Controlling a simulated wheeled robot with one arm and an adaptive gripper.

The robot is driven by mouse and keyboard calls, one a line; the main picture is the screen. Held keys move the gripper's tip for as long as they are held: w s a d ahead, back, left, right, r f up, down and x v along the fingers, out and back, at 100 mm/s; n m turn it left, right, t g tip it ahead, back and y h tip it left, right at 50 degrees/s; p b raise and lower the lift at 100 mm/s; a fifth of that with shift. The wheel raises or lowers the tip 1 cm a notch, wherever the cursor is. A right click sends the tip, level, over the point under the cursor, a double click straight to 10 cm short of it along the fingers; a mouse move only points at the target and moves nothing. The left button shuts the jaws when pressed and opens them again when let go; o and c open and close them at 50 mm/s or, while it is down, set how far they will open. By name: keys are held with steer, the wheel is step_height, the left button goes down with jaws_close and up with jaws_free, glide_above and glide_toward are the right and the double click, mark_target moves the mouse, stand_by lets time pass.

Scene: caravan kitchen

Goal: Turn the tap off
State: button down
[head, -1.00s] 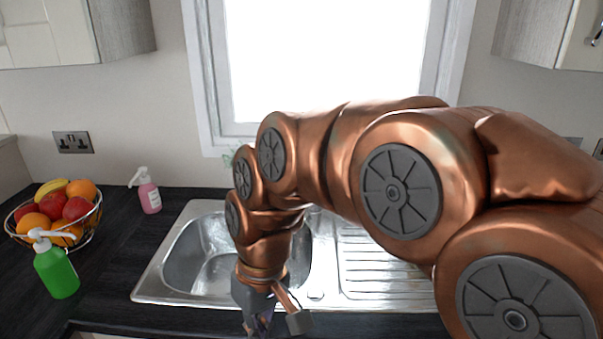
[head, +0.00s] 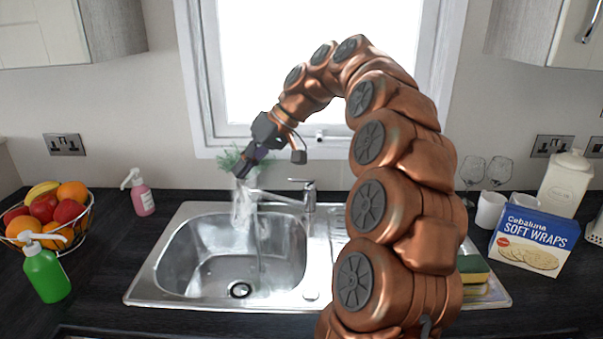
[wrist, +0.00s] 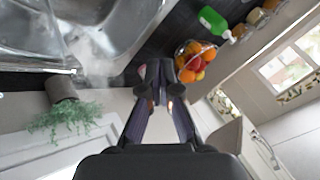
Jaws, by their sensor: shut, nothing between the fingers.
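The chrome tap (head: 309,199) stands at the back of the sink (head: 180,275), its spout pointing left over the bowl and its lever on top. A thin stream of water (head: 259,245) appears to fall from the spout into the bowl. My gripper (head: 240,176) is raised in front of the window, left of the tap and above the spout, apart from the lever. In the wrist view my gripper (wrist: 154,92) has its fingers closed with nothing between them.
A potted plant (wrist: 65,112) is behind the sink, close to my gripper. A pink soap bottle (head: 143,200), green bottle (head: 46,275) and fruit basket (head: 78,236) stand left. A wraps box (head: 535,241) and sponge (head: 473,268) are right. A window sill (head: 330,151) lies behind.

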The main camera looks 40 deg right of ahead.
steer(key=w+d+m+t+h, duration=0.15)
steer(key=d+t, duration=0.25)
steer(key=d, duration=2.3)
steer(key=b, duration=0.1)
glide_above(302, 180)
step_height(302, 180, down, 8)
steer(key=shift+s+a+f+h, duration=0.15)
steer(key=shift+f+h, duration=0.05)
steer(key=shift+f, duration=0.55)
steer(key=shift+s+a+f+h, duration=0.1)
steer(key=shift+f+h, duration=0.05)
steer(key=shift+f, duration=0.55)
